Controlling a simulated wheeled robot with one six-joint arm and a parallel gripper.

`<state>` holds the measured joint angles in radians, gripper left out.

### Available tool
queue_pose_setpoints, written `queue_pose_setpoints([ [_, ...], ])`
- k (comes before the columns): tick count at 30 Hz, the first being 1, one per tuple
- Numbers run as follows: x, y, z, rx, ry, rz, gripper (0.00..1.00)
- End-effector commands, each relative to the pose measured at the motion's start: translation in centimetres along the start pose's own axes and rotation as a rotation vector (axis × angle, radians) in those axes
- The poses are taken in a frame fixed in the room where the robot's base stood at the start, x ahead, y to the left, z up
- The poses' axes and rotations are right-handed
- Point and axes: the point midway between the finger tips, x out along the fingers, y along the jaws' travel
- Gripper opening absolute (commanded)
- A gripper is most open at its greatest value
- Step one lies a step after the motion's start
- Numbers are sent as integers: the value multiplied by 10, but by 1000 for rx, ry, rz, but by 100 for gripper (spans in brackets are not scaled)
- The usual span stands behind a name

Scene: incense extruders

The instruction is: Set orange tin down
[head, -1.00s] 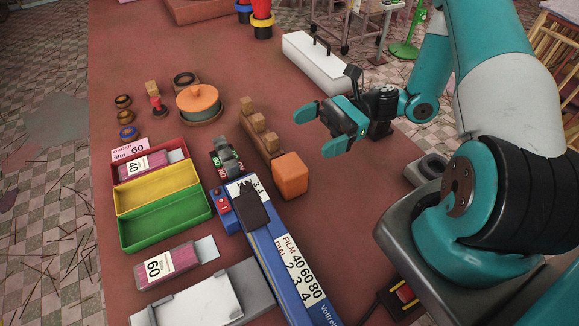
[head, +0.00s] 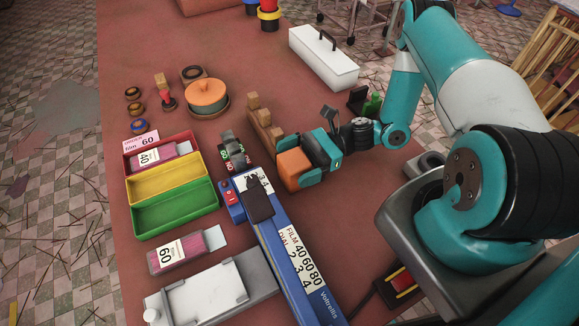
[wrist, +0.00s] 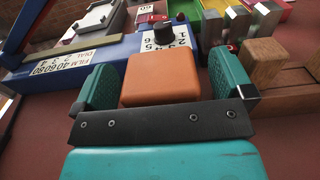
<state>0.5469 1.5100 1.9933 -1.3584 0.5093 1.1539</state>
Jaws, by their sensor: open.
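The orange tin (head: 295,168) is a small box with rounded edges, right of the blue laminator-like machine. It appears to stand on the red-brown table, though its underside is hidden. My gripper (head: 297,166) is around it, with one teal finger on each side. In the wrist view the tin (wrist: 162,79) sits between my two fingers (wrist: 165,85), with narrow gaps visible on both sides. My jaws are open.
The blue machine (head: 297,262) with its dial and film chart lies close left of the tin. A wooden block rack (head: 263,130) stands just behind it. A white toolbox (head: 323,60) is farther back. Bare table (head: 345,215) lies to the right.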

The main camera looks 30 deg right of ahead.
Motion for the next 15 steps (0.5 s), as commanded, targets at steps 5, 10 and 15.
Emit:
queue_pose_setpoints([
  [5,6,0,0,0,1,-1,99],
  [10,6,0,0,0,1,-1,90],
  [15,6,0,0,0,1,-1,51],
])
